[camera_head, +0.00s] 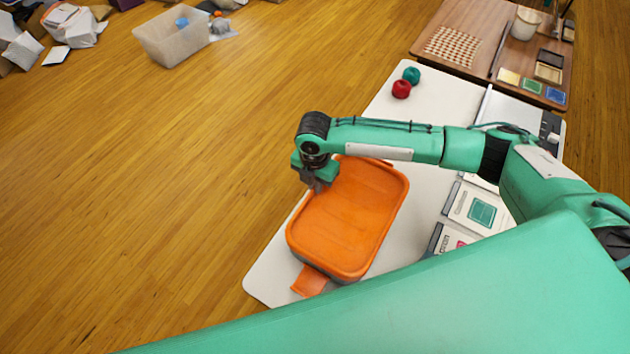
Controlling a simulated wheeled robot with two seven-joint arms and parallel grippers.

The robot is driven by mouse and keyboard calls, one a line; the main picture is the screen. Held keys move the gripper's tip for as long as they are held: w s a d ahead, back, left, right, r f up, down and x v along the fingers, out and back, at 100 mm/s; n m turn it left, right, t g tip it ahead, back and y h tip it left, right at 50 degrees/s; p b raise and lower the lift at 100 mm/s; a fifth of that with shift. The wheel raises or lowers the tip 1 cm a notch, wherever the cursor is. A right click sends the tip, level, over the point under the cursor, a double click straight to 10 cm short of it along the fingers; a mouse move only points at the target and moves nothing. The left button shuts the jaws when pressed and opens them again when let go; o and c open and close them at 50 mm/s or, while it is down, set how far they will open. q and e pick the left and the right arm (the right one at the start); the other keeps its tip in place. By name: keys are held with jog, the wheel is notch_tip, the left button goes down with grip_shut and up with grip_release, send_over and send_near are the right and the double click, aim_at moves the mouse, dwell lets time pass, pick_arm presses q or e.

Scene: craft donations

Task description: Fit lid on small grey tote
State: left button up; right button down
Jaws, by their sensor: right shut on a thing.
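The orange lid (350,220) lies over the small grey tote (352,281) on the white table. Only a thin strip of the tote's grey side shows under the lid's near edge, so I cannot tell whether the lid is fully seated. An orange tab (310,281) sticks out at the near end. My right gripper (318,186) points down at the lid's far left edge and is shut on the lid there; its fingertips are partly hidden. My left gripper is not in view.
The white table (268,283) has red (401,89) and teal (411,75) balls of yarn at its far end. Packaged craft kits (480,208) lie right of the lid. A brown table (470,22) stands beyond. A clear bin (172,40) sits on the open wooden floor.

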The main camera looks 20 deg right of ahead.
jog(key=shift+r+p, duration=0.1)
jog(key=shift+p, duration=0.4)
dwell(0.8)
jog(key=shift+p, duration=0.5)
dwell(0.6)
jog(key=shift+p, duration=0.35)
jog(key=shift+f, duration=0.2)
dwell(0.5)
jog(key=shift+f, duration=0.85)
dwell(1.5)
